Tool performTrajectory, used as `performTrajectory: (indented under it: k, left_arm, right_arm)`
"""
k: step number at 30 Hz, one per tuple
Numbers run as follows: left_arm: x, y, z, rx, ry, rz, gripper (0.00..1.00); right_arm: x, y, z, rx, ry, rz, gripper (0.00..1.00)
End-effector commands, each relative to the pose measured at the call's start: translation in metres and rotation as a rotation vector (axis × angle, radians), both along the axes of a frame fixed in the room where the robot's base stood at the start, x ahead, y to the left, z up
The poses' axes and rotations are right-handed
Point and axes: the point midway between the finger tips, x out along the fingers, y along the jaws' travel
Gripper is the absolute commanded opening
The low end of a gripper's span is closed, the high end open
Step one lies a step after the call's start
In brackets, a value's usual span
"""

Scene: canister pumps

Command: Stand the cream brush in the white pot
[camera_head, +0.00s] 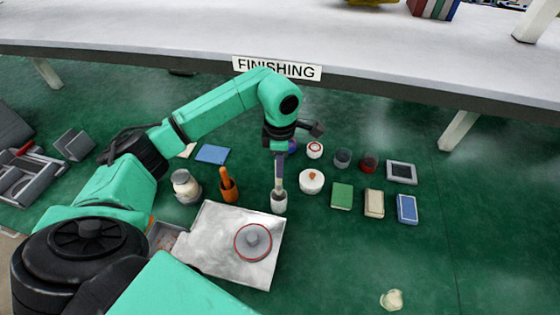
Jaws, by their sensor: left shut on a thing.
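My left gripper (279,183) points straight down from the green left arm and is shut on the cream brush (279,189). Little of the brush shows; the fingers hide most of it. The white pot (279,204) stands directly below the fingers, just off the corner of the pale metal sheet. The brush's lower end appears to be at or inside the pot's mouth; I cannot tell how deep it sits or whether it touches the bottom. My right gripper is not in view.
An orange pot with a tool (229,188) and a lidded jar (186,187) stand left. A white lidded pot (312,182) is close on the right, beside green (342,196), cream (374,203) and blue blocks (407,209). The metal sheet (215,250) carries a red-ringed disc (253,242).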

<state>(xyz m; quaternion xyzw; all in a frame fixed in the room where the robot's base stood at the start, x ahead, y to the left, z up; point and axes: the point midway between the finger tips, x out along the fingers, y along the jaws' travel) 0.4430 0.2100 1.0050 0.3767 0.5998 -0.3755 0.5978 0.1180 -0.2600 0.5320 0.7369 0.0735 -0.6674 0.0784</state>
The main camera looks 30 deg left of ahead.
Motion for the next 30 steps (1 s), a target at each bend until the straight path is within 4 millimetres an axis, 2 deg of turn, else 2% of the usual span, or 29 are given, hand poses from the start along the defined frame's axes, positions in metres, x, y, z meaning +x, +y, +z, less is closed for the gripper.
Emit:
performTrajectory:
  k: [1, 15, 26, 27, 29, 30]
  left_arm:
    - [0.000, 0.000, -0.010, 0.000, 0.000, 0.000, 0.00]
    - [0.000, 0.000, -0.055, 0.000, 0.000, 0.001, 0.00]
    - [0.000, 0.000, -0.059, 0.000, 0.000, 0.001, 0.00]
    - [0.000, 0.000, -0.059, 0.000, 0.000, 0.001, 0.28]
    - [0.000, 0.000, -0.059, 0.000, 0.000, 0.001, 0.51]
    - [0.000, 0.000, -0.059, 0.000, 0.000, 0.001, 0.59]
  right_arm:
    - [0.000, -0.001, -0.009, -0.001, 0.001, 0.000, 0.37]
    - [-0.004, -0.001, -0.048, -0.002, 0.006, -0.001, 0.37]
    - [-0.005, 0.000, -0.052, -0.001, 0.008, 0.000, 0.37]
    - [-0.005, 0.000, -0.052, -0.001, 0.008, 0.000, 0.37]
    - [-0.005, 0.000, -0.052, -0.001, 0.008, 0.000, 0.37]
    - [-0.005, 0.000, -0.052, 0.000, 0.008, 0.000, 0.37]
